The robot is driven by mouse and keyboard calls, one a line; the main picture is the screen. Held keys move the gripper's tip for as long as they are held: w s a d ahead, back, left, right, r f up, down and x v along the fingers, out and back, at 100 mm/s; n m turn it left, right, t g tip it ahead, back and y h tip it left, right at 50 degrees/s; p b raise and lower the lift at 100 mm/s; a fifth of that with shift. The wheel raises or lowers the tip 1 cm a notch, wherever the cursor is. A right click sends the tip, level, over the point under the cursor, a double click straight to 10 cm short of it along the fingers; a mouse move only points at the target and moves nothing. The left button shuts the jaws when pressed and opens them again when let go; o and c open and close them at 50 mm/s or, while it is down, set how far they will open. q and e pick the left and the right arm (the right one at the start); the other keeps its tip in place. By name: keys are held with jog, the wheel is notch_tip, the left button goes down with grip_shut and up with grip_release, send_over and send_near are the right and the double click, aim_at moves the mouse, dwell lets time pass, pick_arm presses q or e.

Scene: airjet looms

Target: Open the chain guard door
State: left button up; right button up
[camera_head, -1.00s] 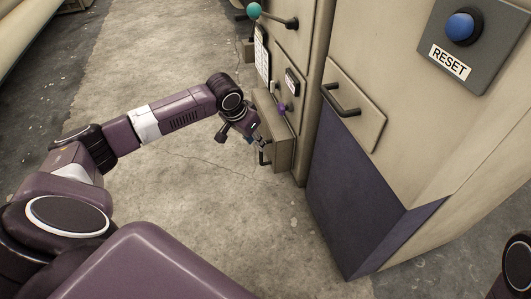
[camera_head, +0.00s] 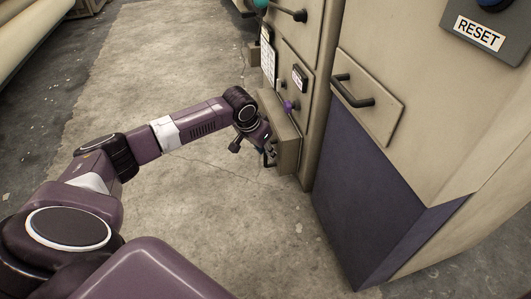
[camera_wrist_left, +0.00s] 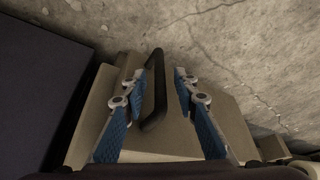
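A low beige box (camera_head: 287,152) with a black bar handle (camera_head: 269,158) juts from the machine's side; it appears to be the chain guard door, though no label shows. My left gripper (camera_head: 267,147) is at this handle. In the left wrist view, the two blue-padded fingers of my left gripper (camera_wrist_left: 168,92) are spread apart. The black handle (camera_wrist_left: 157,90) runs between them, nearer the left finger; I cannot tell whether they touch. The box face (camera_wrist_left: 150,140) lies behind the fingers. My right gripper is out of view.
A larger beige panel (camera_head: 415,100) with another black handle (camera_head: 352,93) stands to the right, above a dark purple lower panel (camera_head: 355,190). A purple knob (camera_head: 289,106) sits just above the box. Concrete floor (camera_head: 200,60) left of the machine is clear.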

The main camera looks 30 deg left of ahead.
pick_arm(q)
jog(key=shift+c, duration=0.5)
grip_shut()
